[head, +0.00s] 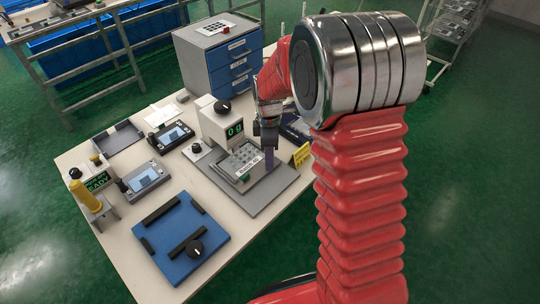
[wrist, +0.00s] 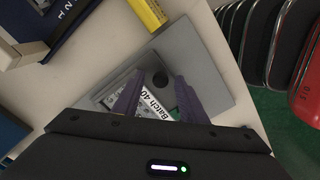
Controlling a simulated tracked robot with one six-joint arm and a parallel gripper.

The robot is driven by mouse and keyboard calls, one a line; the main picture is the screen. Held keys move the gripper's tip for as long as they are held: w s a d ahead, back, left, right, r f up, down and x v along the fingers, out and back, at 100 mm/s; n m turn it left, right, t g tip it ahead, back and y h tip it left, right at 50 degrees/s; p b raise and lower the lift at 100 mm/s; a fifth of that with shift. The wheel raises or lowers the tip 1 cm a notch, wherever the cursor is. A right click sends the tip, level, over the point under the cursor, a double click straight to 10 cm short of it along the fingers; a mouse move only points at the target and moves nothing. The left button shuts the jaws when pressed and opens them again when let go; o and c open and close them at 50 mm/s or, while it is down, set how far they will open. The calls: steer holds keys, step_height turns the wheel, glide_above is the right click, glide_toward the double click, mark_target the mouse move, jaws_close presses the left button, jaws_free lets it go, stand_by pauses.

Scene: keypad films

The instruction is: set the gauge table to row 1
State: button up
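The gauge stand (head: 216,124) is a pale column with a green "0 g" display and a black knob on top. Its wide grey base (head: 262,198) carries a light keypad panel (head: 240,160) with a white label. In the wrist view the label (wrist: 153,103) reads "Batch 40", partly hidden, and a round black part (wrist: 160,80) lies just beyond it. My gripper (head: 266,158) is low over the right side of the panel. In the wrist view its purple fingers (wrist: 155,98) are apart, with the label between them. I cannot tell whether they touch the panel. The row setting is not readable.
A blue plate (head: 180,238) with black bars and a knob lies front left. A "READY" unit (head: 97,182) with a yellow handle stands at the left edge. Two handheld screens (head: 145,178) lie nearby. A yellow sign (head: 301,154) stands right of the base; a drawer cabinet (head: 222,58) stands behind.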

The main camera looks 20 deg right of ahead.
steer(key=shift+r, duration=0.1)
step_height(320, 180, up, 14)
steer(key=shift+f, duration=0.2)
stand_by(0.3)
stand_by(0.5)
steer(key=s+r+m+t, duration=0.2)
steer(key=s+m, duration=0.5)
steer(key=s, duration=0.5)
steer(key=s+r+m+t, duration=0.3)
steer(key=s+r+m, duration=0.2)
steer(key=s+m, duration=0.3)
steer(key=shift+s+t, duration=0.3)
steer(key=shift+s, duration=2.1)
